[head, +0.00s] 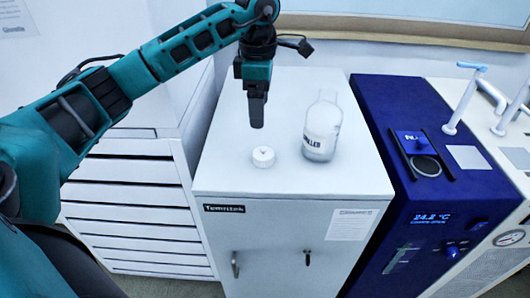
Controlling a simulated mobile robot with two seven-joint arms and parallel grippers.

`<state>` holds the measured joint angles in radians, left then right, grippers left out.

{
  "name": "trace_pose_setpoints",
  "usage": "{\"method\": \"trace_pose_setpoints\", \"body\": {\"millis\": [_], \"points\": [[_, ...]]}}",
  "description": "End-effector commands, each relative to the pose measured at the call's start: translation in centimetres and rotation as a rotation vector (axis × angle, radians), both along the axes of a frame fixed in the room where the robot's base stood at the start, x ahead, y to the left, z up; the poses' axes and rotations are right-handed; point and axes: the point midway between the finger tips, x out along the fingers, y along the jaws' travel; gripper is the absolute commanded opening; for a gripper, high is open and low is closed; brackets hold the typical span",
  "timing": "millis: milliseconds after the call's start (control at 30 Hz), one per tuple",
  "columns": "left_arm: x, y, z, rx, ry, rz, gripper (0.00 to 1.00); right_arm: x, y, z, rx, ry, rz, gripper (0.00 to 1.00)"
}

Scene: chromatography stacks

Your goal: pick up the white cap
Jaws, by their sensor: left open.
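The white cap (263,157) lies on the white top of the cabinet (228,177), left of a clear bottle. My left gripper (257,124) points down above and slightly behind the cap, apart from it, with nothing seen in its jaws. Its fingers overlap in this view, so the gap between them is hidden. The bottle (322,126) stands upright without a cap and has a dark-lettered label. My right gripper is not in view.
A blue instrument (408,200) with a lit display stands right of the cabinet. White taps (462,100) rise farther right. A white drawer unit (135,205) stands at the left. The cabinet top is clear around the cap except for the bottle.

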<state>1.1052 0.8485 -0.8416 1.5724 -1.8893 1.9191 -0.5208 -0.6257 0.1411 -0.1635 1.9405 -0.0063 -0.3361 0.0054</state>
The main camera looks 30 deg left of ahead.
Motion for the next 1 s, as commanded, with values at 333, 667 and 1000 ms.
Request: {"method": "trace_pose_setpoints", "body": {"millis": [333, 667, 1000], "points": [[-0.1, 0.0, -5.7, 0.005, 0.006, 0.000, 0.84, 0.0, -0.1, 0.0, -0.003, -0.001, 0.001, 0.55], [-0.1, -0.3, -8.7, 0.004, 0.005, 0.000, 0.84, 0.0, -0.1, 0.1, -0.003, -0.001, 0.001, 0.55], [-0.1, -0.7, -12.7, 0.004, 0.002, 0.000, 0.84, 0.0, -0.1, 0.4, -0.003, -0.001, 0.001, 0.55]]}}
